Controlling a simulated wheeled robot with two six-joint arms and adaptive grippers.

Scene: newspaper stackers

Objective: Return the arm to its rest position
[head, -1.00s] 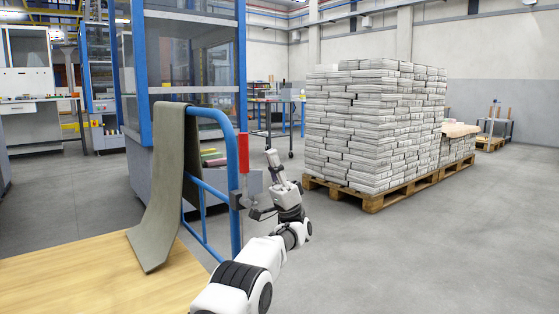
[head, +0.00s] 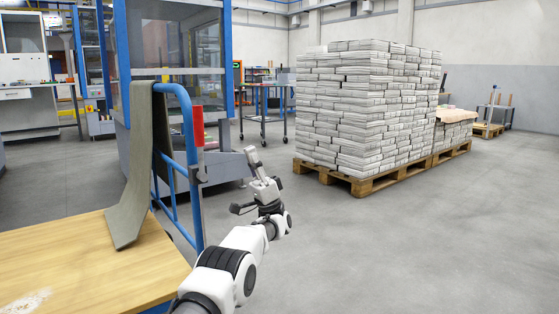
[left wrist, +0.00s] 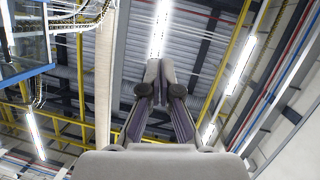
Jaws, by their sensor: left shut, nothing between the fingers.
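My left gripper (head: 252,156) points up at the end of my white and black arm, in the middle of the head view. It is shut with nothing between its fingers. In the left wrist view its two fingers (left wrist: 160,72) meet at the tips against the ceiling. It is to the right of a red handle (head: 198,125) on the blue rail and looks apart from it. My right gripper is not in view.
A blue tube rail (head: 188,130) with a grey-green cloth (head: 140,165) over it stands beside a wooden tabletop (head: 95,265). Stacked newspapers (head: 365,110) stand on a wooden pallet (head: 365,187) behind the gripper. The grey floor at right is clear.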

